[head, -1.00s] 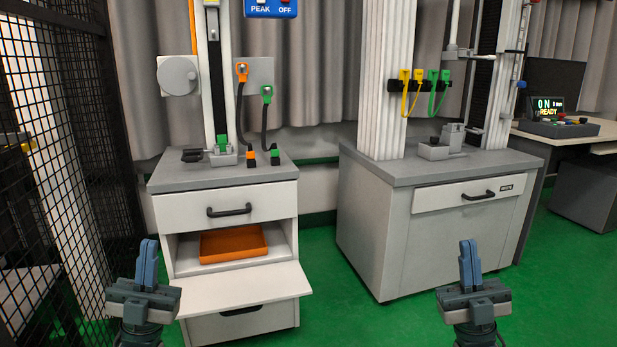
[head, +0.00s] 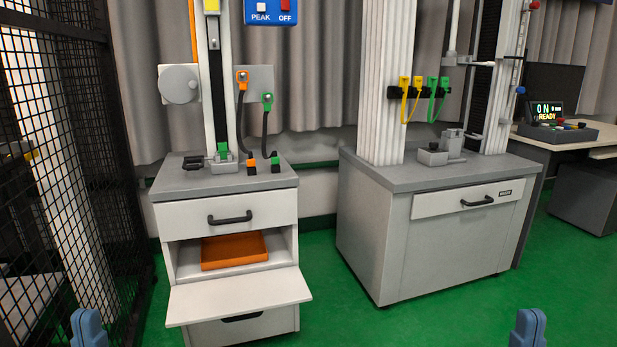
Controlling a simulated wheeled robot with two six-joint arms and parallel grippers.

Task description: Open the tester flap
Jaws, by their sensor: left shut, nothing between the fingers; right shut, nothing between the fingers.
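The left tester cabinet (head: 175,217) is grey-white, with a drop tower on its top. Its pale flap (head: 240,298) is folded down and sticks out towards me, roughly level, below an open compartment. An orange tray (head: 234,250) lies inside the compartment. Above it is a closed drawer with a black handle (head: 229,218). My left gripper (head: 88,318) is shut and empty at the bottom left, left of the flap and apart from it. My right gripper (head: 528,320) is shut and empty at the bottom right, far from the flap. Only the blue fingers show.
A second tester cabinet (head: 450,245) with a closed front stands right of the first. A black mesh fence (head: 95,150) borders the left side. A desk with a lit READY display (head: 548,112) is at the far right. Green floor (head: 400,325) is clear between my grippers.

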